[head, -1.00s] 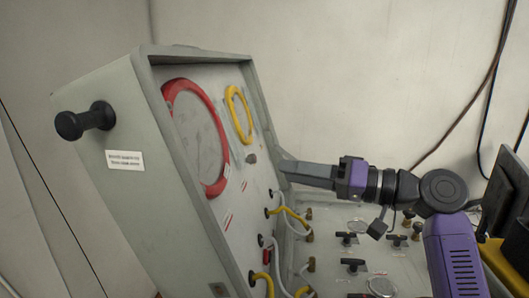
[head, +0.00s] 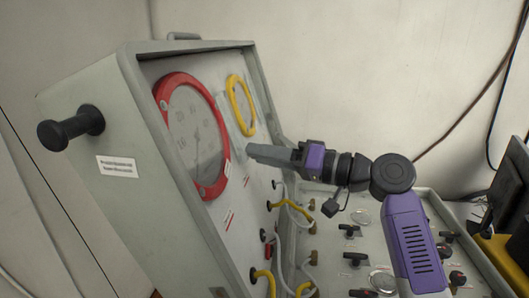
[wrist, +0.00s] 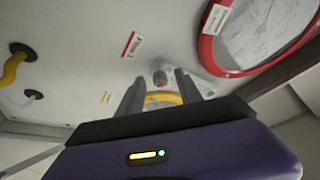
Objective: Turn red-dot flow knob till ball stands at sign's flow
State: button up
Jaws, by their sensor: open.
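My gripper (head: 252,152) is open, its fingers pointing at the upright panel between the red-ringed gauge and the hoses. In the wrist view its two fingers (wrist: 160,92) stand either side of a small grey knob (wrist: 160,77) with a reddish spot. The knob seems just beyond the fingertips; I cannot tell if they touch it. In the head view the gripper hides the knob. I cannot make out a flow tube or ball. A white sign (head: 117,166) is on the case's left side, its text unreadable.
A large red-ringed gauge (head: 163,92) and a yellow ring (head: 232,98) are on the panel. Yellow and white hoses (head: 292,209) run below my gripper. A black handle (head: 70,129) sticks out at left. The lower panel carries several black valves (head: 356,258).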

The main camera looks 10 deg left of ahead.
grip_shut()
jog(key=shift+f+b, duration=0.2)
jog(key=shift+b, duration=0.55)
